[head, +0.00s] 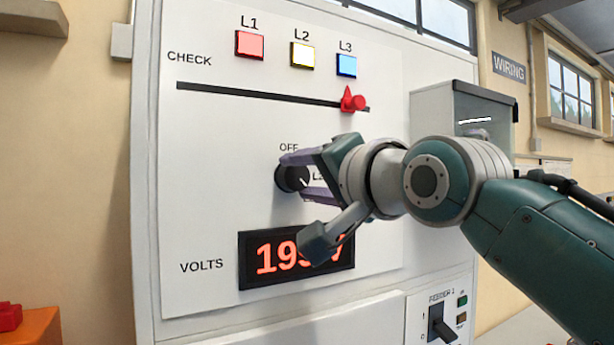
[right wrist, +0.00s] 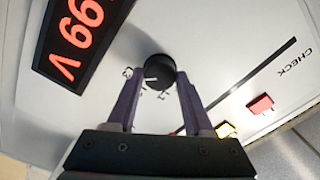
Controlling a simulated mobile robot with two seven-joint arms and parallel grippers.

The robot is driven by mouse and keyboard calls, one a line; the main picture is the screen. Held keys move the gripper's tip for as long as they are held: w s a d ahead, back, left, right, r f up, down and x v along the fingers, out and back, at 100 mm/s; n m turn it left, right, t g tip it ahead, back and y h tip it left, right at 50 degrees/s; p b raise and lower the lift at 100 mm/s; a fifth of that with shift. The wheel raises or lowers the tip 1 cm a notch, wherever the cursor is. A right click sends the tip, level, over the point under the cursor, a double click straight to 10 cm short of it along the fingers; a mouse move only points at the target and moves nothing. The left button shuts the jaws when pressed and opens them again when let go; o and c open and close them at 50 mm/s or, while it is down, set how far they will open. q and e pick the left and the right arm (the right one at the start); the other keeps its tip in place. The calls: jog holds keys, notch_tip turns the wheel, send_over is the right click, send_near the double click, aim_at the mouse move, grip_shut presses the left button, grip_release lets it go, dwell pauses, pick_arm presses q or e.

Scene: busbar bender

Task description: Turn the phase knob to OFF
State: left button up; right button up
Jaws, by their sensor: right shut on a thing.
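The phase knob (head: 291,178) is a round black knob with a white pointer line, on a white upright panel (head: 220,130). The OFF label (head: 288,147) is printed above it. The pointer slants right and down, away from OFF, toward an L label (head: 317,176) partly covered by my fingers. My right gripper (head: 294,172) reaches in from the right, its purple fingers shut on the knob. In the right wrist view the knob (right wrist: 158,72) sits between the fingertips, with L3 (right wrist: 128,72) and L1 (right wrist: 163,95) labels beside it. My left gripper is out of view.
Below the knob a red VOLTS display (head: 270,259) is partly hidden by my right gripper. Above are a CHECK slot with a red slider (head: 352,100) and red, yellow-framed and blue lamps. A FEEDER 1 switch (head: 440,322) is at lower right.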

grip_shut()
